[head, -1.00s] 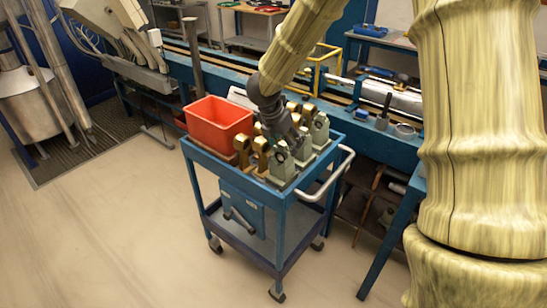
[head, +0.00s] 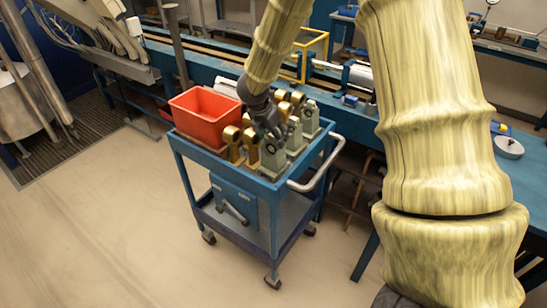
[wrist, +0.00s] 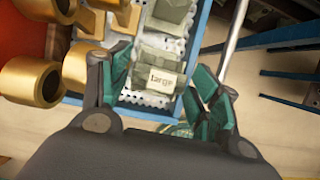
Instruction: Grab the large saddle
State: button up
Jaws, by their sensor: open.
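A grey-green saddle labelled "large" (wrist: 160,78) lies between my gripper's two green-padded fingers in the wrist view. My gripper (wrist: 163,92) is open, with one finger on each side of the saddle; I cannot tell whether either finger touches it. In the head view my gripper (head: 267,130) points down over the cart, just above the front grey-green saddle (head: 272,156). More grey-green saddles (head: 294,136) stand in a row behind it. My fingers partly hide this group in the head view.
The saddles stand on a blue cart (head: 255,182) with a white handle (head: 318,178). Gold-coloured ring pieces (head: 232,140) stand just left of them; they also show in the wrist view (wrist: 32,80). A red bin (head: 203,117) sits at the cart's left. The floor in front is clear.

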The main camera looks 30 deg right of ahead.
aim_at(273, 154)
jog(key=shift+p+x, duration=0.9)
jog(key=shift+x, duration=1.55)
jog(key=shift+s, duration=0.1)
grip_shut()
